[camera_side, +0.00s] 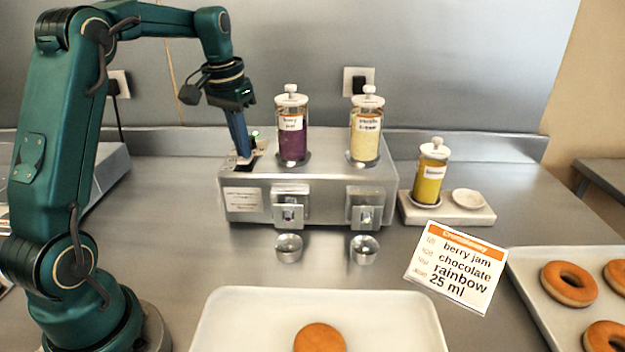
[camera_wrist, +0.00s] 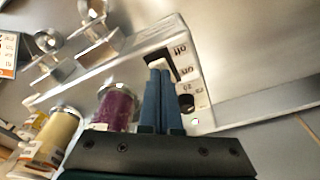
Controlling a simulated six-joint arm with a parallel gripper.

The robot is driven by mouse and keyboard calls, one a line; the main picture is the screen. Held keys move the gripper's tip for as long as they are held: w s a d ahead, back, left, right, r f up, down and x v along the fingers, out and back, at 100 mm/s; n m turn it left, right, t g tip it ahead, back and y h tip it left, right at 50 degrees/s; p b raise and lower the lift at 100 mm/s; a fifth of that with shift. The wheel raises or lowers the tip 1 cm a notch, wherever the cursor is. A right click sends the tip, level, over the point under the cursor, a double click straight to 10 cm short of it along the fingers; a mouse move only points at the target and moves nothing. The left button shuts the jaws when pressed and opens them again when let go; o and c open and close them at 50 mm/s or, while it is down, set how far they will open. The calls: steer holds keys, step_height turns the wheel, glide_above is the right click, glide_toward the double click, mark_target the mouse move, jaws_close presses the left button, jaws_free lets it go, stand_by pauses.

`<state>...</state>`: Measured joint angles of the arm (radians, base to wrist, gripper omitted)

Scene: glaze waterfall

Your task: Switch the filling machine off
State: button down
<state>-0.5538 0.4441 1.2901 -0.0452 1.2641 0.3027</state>
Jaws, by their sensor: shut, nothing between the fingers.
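The filling machine (camera_side: 330,178) is a silver metal box at the back of the worktop. A switch (camera_wrist: 158,63) with a white rocker in a dark slot, with on and off lettering beside it, is on its top left end. My gripper (camera_side: 243,155) is shut and empty, pointing down at that switch. In the wrist view my gripper (camera_wrist: 160,75) has its fingertips at the rocker and partly covers it. I cannot tell whether they touch, or which way the rocker lies. A black knob (camera_wrist: 187,102) and a small light (camera_wrist: 196,121) are beside it.
A purple jar (camera_side: 292,135) and a cream jar (camera_side: 366,135) stand on the machine, close right of my gripper. A yellow jar (camera_side: 430,180) stands on a white stand. An order card (camera_side: 457,268), a tray with one doughnut (camera_side: 320,338) and a doughnut tray (camera_side: 535,290) are in front.

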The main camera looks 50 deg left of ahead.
steer(key=shift+f, duration=0.35)
steer(key=shift+r, duration=3.55)
